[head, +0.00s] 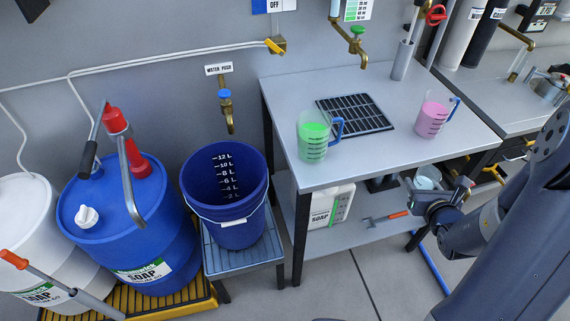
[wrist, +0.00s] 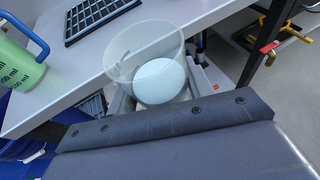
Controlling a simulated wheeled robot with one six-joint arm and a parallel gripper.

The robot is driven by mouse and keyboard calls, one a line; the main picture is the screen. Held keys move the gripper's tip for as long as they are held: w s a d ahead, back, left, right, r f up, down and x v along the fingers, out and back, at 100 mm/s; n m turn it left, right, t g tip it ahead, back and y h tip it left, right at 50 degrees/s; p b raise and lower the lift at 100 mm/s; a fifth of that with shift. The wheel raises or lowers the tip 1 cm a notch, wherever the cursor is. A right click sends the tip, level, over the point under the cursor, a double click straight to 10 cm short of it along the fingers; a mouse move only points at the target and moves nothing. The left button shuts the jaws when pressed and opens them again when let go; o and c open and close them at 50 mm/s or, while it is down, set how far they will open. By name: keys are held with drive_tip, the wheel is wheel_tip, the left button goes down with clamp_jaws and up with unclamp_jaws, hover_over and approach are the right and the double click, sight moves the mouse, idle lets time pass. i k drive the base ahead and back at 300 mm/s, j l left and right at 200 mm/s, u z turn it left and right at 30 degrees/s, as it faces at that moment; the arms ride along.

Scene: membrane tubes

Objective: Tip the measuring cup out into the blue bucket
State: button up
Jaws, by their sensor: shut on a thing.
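My gripper (head: 445,194) is shut on a clear measuring cup (head: 427,178) in front of the table's right part, below the tabletop level in the picture. The cup looks about upright and holds pale, whitish liquid. The blue bucket (head: 240,236), with white litre marks inside, stands on a low grey stand well to the left of my gripper. It looks empty down to the marks that show.
The grey table (head: 375,170) lies between cup and bucket. On it stand a green-filled cup (head: 313,150), a pink-filled cup (head: 432,122) and a black grate (head: 354,114). A brass tap (head: 227,110) hangs above the bucket. A blue soap drum (head: 150,240) stands left of it.

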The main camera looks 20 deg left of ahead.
sight(223, 180)
drive_tip(key=k+j, duration=0.15)
drive_tip(key=j, duration=0.2)
drive_tip(key=k+j+u, duration=0.1)
drive_tip(key=j, duration=0.3)
drive_tip(key=k+j, duration=0.15)
drive_tip(key=j, duration=0.25)
drive_tip(key=k+l+u, duration=0.05)
